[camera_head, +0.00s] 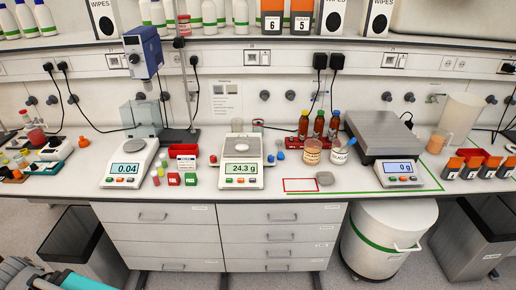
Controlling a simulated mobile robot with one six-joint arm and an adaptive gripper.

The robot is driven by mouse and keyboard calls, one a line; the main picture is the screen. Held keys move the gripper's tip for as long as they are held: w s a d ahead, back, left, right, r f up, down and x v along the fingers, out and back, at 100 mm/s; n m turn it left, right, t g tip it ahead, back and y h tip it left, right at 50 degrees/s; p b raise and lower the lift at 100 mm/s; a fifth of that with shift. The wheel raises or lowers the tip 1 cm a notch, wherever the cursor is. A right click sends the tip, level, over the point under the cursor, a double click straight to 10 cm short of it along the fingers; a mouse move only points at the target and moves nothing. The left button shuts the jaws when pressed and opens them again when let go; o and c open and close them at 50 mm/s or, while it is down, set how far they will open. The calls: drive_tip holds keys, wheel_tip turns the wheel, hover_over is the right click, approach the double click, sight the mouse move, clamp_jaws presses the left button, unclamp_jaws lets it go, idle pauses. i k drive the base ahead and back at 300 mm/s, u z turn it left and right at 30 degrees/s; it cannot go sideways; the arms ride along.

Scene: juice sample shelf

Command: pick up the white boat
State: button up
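I cannot make out a white boat for certain. A pale, shallow shape (242,147) on the pan of the middle balance (241,173) may be it, but it is too small to tell from the pan itself. That balance reads 24.3 g. My gripper's fingers are not in view; only grey and teal parts, probably of my own body, show at the lower left corner.
A left balance (128,172) reads 0.04 and a larger right scale (388,150) reads 0 g. Red-and-dark bottles (318,125) and two labelled cups (312,151) stand between. Bins stand below.

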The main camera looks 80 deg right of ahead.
sight(240, 146)
drive_tip(key=k, duration=1.45)
drive_tip(key=z, duration=0.9)
drive_tip(key=i, duration=1)
